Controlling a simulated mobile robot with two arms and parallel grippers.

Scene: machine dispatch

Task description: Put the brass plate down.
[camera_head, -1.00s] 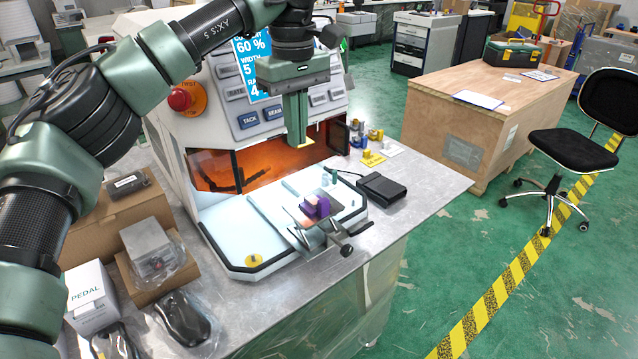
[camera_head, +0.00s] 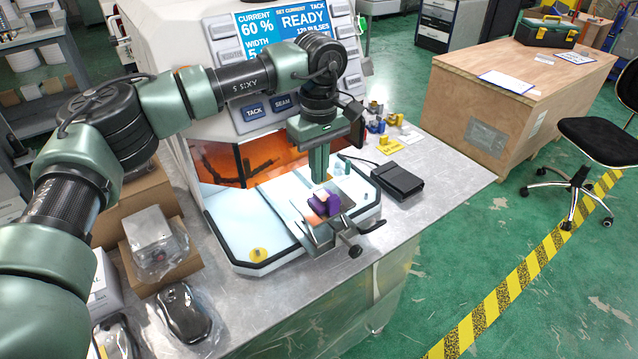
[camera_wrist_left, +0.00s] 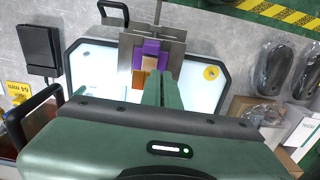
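My left gripper (camera_head: 319,180) points down above the purple fixture (camera_head: 328,206) on the welding machine's front platform. Its two green fingers are close together. In the left wrist view, a small brass-coloured piece (camera_wrist_left: 149,63) shows at the fingertips (camera_wrist_left: 157,72), and it looks like the brass plate pinched between them. The purple fixture (camera_wrist_left: 151,47) lies just beyond and around it in that view. A copper-coloured piece (camera_head: 317,205) sits beside the purple part. The fingers hide part of the plate, so I cannot tell whether it touches the fixture. My right gripper is out of view.
The fixture stands on a grey metal stage (camera_head: 324,232) with knobs at the front. A black pedal box (camera_head: 398,180) and small yellow and blue parts (camera_head: 386,140) lie right of the platform. Boxes and a bagged black mouse-shaped item (camera_head: 184,312) are at left.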

